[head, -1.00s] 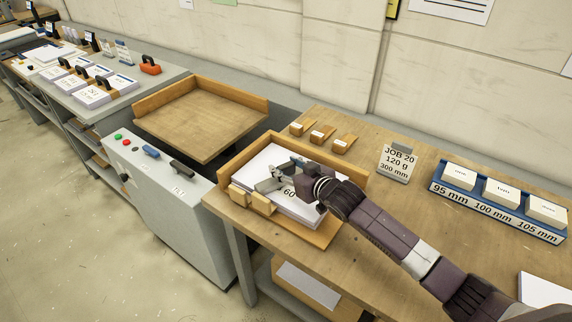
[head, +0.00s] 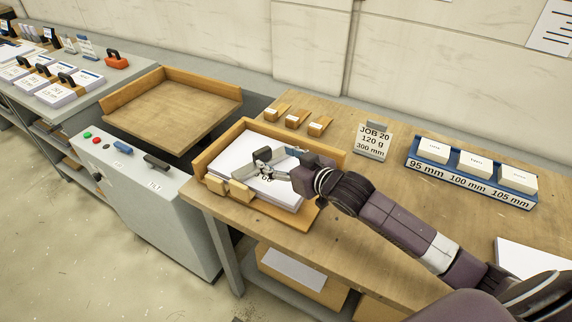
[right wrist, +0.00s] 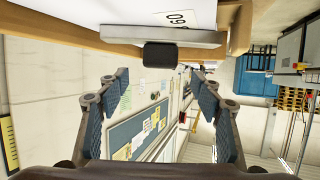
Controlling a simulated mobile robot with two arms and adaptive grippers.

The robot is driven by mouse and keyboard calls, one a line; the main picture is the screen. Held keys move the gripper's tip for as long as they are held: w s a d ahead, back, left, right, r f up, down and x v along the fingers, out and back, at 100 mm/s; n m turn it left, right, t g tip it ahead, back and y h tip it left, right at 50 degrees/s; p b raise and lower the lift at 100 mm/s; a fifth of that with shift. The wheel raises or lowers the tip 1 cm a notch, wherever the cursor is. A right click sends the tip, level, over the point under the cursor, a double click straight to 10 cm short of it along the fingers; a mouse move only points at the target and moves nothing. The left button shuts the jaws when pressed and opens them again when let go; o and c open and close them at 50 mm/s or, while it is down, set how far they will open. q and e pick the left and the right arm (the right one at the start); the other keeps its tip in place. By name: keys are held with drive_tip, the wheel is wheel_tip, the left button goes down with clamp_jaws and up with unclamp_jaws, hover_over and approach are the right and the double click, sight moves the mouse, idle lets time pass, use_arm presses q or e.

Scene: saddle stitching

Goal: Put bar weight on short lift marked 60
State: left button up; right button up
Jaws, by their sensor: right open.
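The paper lift marked 60 (head: 236,160) lies in a wooden tray (head: 212,142) on the bench; its 60 label (right wrist: 177,18) shows at the top of the right wrist view. A grey bar weight (right wrist: 130,37) with a dark handle (right wrist: 175,55) appears in front of that label and looks to rest on the lift. In the head view my gripper largely hides it. My right gripper (head: 284,162) is over the lift. Its fingers (right wrist: 161,98) are open and empty, and the handle lies beyond the gap between them, apart from both. My left gripper is not in view.
Several stacks with black-handled weights and an orange black-handled block (head: 117,63) stand on the left bench. An empty wooden tray (head: 165,108) is beside the grey control cabinet (head: 135,185). A JOB 20 sign (head: 373,142) and a blue rack (head: 470,176) stand on the right.

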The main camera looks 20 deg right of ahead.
drive_tip(key=shift+b+v, duration=0.3)
drive_tip(key=shift+v, duration=1.7)
